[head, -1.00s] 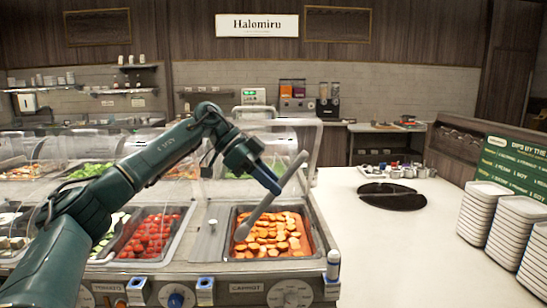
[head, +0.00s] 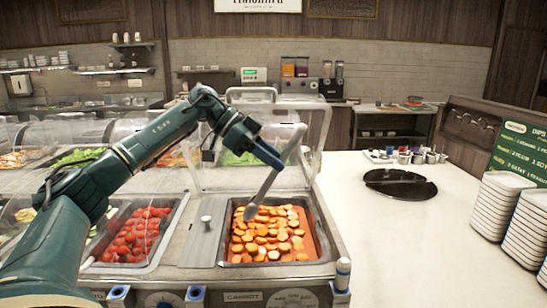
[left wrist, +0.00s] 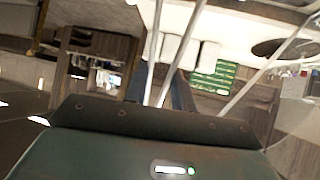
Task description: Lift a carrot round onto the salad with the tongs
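My left gripper (head: 268,154) is shut on the grey metal tongs (head: 275,172) at their upper part. The tongs slant down to the left, with their lower end over the far left part of the carrot pan (head: 221,262). Orange carrot rounds (head: 268,238) fill the pan in a loose heap. I cannot tell whether the tongs touch them or hold one. In the left wrist view, pale rods that look like the tongs (left wrist: 173,55) rise past the gripper housing. A salad being served is not distinguishable. My right gripper is not in view.
A tomato pan (head: 135,238) lies left of the carrots, beyond a grey lid (head: 203,243). A clear guard (head: 318,130) stands behind the carrot pan. The white counter (head: 390,240) at right is mostly clear, with a black disc (head: 400,188) and plate stacks (head: 498,205).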

